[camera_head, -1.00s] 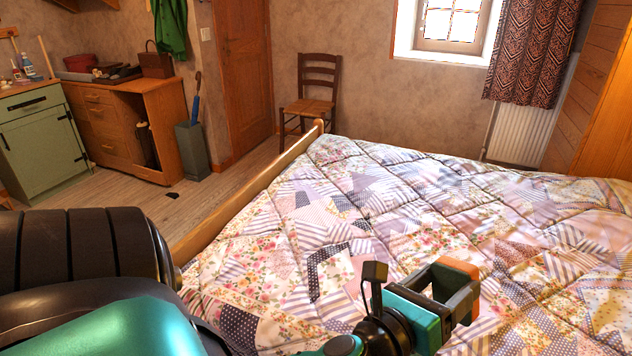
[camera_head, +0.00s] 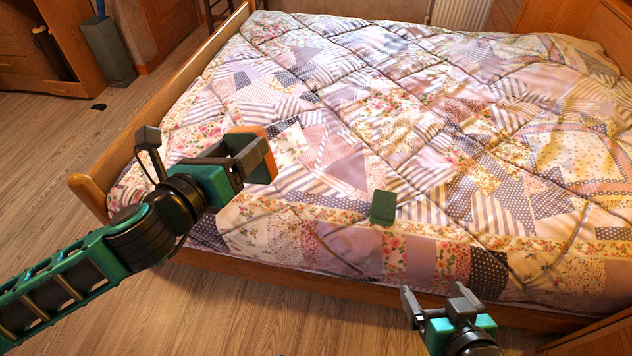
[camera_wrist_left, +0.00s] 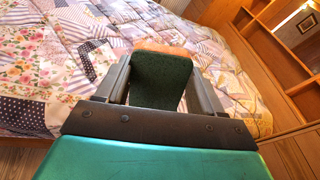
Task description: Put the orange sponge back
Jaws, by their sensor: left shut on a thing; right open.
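The orange sponge (camera_head: 265,155) is between the fingers of my left gripper (camera_head: 246,157), which is shut on it above the near left part of the bed. In the left wrist view the sponge (camera_wrist_left: 161,80) shows a dark green face with an orange edge at the top, between the two dark fingers (camera_wrist_left: 160,85). The fingers hide part of it. My right gripper (camera_head: 434,298) is open and empty at the bottom, by the bed's near edge. The place where the sponge belongs cannot be told from these views.
A patchwork quilt (camera_head: 340,115) covers the bed. A small dark green block (camera_head: 383,207) lies on it between my grippers. The wooden bed frame (camera_head: 95,195) rises at the left corner. Wooden cabinetry with shelves (camera_wrist_left: 265,60) stands at the right.

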